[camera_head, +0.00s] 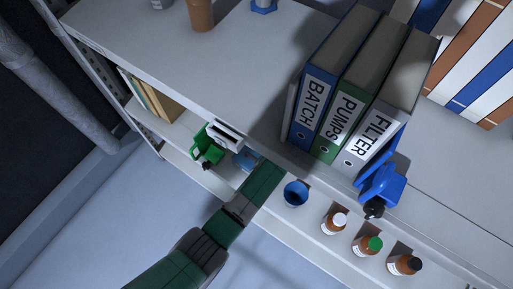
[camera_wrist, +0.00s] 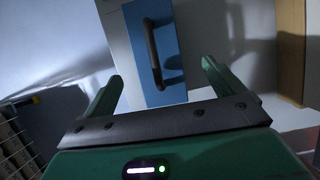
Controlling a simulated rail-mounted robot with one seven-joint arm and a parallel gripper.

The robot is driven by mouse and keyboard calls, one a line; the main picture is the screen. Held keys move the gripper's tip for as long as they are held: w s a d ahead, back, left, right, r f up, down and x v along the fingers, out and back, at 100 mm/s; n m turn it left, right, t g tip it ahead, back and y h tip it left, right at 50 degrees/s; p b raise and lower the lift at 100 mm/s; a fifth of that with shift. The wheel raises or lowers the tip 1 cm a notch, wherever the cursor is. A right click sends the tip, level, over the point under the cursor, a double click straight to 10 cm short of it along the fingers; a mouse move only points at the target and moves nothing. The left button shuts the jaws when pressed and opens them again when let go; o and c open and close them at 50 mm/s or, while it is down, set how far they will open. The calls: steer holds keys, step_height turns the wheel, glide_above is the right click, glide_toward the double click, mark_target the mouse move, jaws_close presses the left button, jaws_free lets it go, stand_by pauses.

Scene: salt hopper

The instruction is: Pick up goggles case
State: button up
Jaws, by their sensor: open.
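A blue case with a dark handle (camera_wrist: 168,75) shows in the wrist view between and beyond the fingers; I take it as the goggles case. My gripper (camera_wrist: 161,72) is open, with one green finger on each side of the case's near end. I cannot tell whether the fingers touch it. In the head view a blue object (camera_head: 245,159) on the lower shelf, just past the end of my green arm, looks like the same case, partly hidden. My fingertips are not clear in the head view.
On the lower shelf, a green item (camera_head: 207,144) stands left of the case and upright books (camera_head: 152,98) farther left. A blue cup (camera_head: 295,193) and several brown bottles (camera_head: 367,245) stand right of my arm. Binders (camera_head: 340,115) stand on the upper shelf (camera_head: 215,65), which overhangs.

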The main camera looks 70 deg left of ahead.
mark_target(245, 159)
steer(key=shift+b+x, duration=0.4)
steer(key=shift+x, duration=0.8)
steer(key=b+x, duration=0.2)
steer(key=x, duration=0.1)
steer(key=b+x, duration=0.1)
steer(key=x, duration=0.1)
steer(key=shift+s, duration=0.35)
steer(key=shift+w+r, duration=0.1)
steer(key=shift+c, duration=0.8)
steer(key=c, duration=1.1)
